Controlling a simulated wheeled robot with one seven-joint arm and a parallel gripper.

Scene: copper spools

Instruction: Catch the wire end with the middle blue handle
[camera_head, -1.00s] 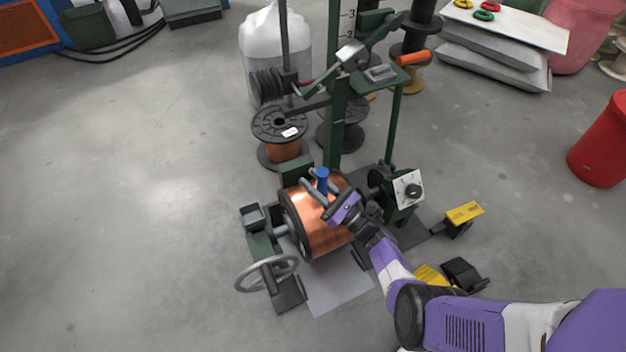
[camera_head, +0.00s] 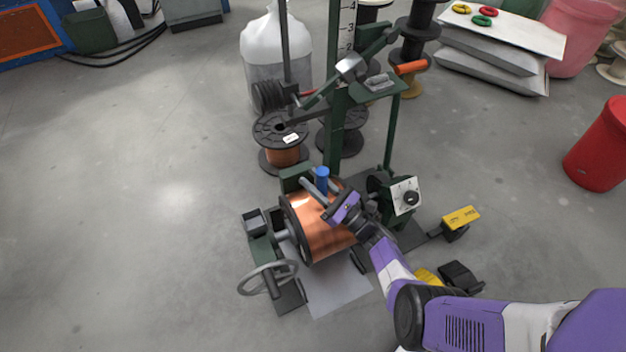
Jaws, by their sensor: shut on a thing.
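A blue handle (camera_head: 322,177) stands upright above the copper-wound spool (camera_head: 314,228) in the winding machine. My gripper (camera_head: 318,192) is over the top of this spool, its grey fingers reaching up and left at the handle's base. The fingers look shut on the blue handle, though the contact is partly hidden. I cannot make out the wire end.
A grey handwheel (camera_head: 268,278) is at the machine's left front. A dial box (camera_head: 405,196) and yellow pedal (camera_head: 461,217) are to the right. A copper spool (camera_head: 282,153) stands behind. The floor to the left is clear.

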